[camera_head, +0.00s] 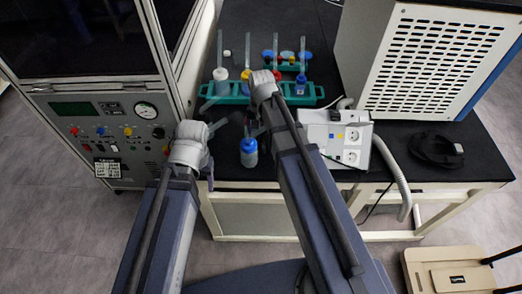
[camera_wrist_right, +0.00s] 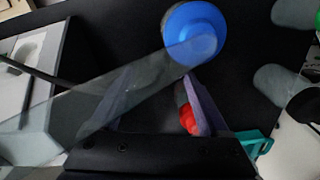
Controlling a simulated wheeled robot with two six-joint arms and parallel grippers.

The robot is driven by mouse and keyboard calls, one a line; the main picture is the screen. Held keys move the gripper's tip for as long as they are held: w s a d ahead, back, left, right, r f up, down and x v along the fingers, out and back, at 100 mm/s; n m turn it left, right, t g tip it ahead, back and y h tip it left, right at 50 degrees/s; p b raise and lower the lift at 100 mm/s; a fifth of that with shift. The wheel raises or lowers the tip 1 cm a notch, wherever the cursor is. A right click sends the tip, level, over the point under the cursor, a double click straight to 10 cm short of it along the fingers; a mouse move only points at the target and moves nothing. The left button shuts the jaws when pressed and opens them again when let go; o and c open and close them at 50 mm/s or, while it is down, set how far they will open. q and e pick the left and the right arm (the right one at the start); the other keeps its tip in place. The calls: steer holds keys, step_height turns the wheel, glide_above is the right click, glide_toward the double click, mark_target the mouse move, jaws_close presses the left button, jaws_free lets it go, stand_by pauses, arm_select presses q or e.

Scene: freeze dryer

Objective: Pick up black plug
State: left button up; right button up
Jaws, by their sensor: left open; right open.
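I cannot make out a black plug for certain. A black coiled cable (camera_head: 435,150) with a pale end lies on the right of the black bench; a plug on it is too small to tell. My left gripper (camera_head: 214,128) is open above the bench's front left edge, far from the coil. My right arm reaches over the middle of the bench, and its fingers are mostly hidden in the head view. In the right wrist view my right gripper (camera_wrist_right: 158,75) is open; a blue cap (camera_wrist_right: 197,28) and a small red thing (camera_wrist_right: 187,108) show near its fingers.
A blue bottle (camera_head: 249,153) stands near the front edge. A teal rack (camera_head: 305,97) holds several bottles behind. A white socket box (camera_head: 350,133) and a hose (camera_head: 393,170) stand right of my right arm. A vented machine (camera_head: 430,62) and a control cabinet (camera_head: 95,125) flank the bench.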

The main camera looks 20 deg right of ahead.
mark_target(261, 141)
steer(key=shift+f+b, duration=2.6)
steer(key=shift+f, duration=0.25)
steer(key=shift+r, duration=0.1)
jaws_close()
